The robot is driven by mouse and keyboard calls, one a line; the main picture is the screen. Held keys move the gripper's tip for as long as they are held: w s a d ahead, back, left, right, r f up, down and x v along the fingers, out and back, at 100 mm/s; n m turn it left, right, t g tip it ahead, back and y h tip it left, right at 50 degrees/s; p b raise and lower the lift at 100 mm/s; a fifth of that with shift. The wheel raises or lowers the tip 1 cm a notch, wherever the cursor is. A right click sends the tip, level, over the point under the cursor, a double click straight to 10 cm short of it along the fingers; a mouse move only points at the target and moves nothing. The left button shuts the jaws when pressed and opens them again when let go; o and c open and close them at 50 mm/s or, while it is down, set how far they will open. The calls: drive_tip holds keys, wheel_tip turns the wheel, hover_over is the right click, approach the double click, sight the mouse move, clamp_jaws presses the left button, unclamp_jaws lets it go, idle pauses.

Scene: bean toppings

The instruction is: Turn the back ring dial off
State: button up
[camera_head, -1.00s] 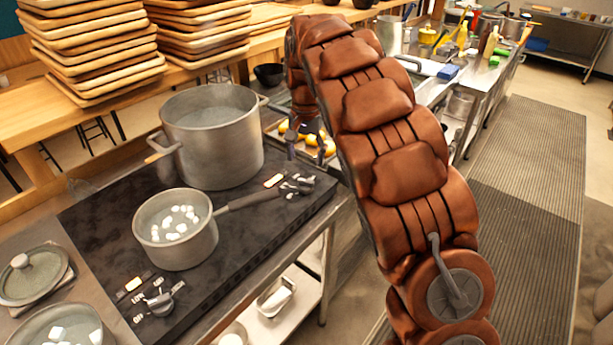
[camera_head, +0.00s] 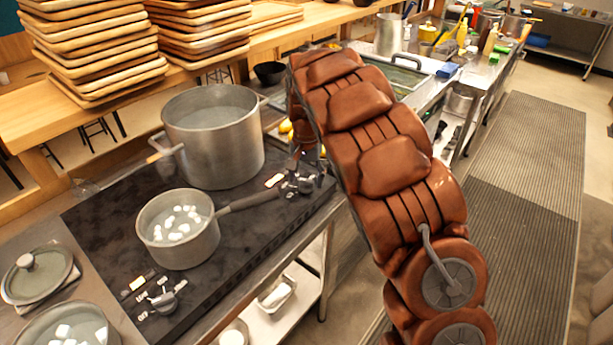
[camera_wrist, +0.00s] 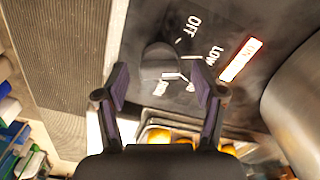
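The back ring dial (camera_wrist: 160,62) is a dark round knob on the black stove top (camera_wrist: 245,95). The OFF, LOW and a lit, red-edged top label show beside it in the wrist view. The dial also shows in the head view (camera_head: 303,184), partly covered by my gripper. My gripper (camera_wrist: 160,85) is open, its two dark fingers apart, with the dial between and just beyond the tips in the wrist view. I cannot tell whether a finger touches it. The dial's exact pointing is unclear.
A large pot (camera_head: 213,140) stands on the back of the stove, close to the dial. A small saucepan (camera_head: 178,232) with white pieces has its handle reaching toward the dial. The front dial (camera_head: 165,299) is at the lower left. Yellow items (camera_wrist: 180,138) lie in a tray nearby.

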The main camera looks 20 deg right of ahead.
drive_tip(key=c, duration=1.1)
drive_tip(key=shift+f+n+b, duration=0.15)
drive_tip(key=shift+n+b, duration=0.25)
drive_tip(key=shift+b, duration=0.15)
drive_tip(key=shift+f+n+b, duration=0.1)
drive_tip(key=shift+n+b, duration=0.5)
drive_tip(key=shift+b, duration=0.2)
drive_tip(key=shift+n+b, duration=1.2)
drive_tip(key=shift+r+n+b, duration=0.2)
drive_tip(key=shift+n+b, duration=1.3)
drive_tip(key=shift+n, duration=0.8)
drive_tip(key=o, duration=1.1)
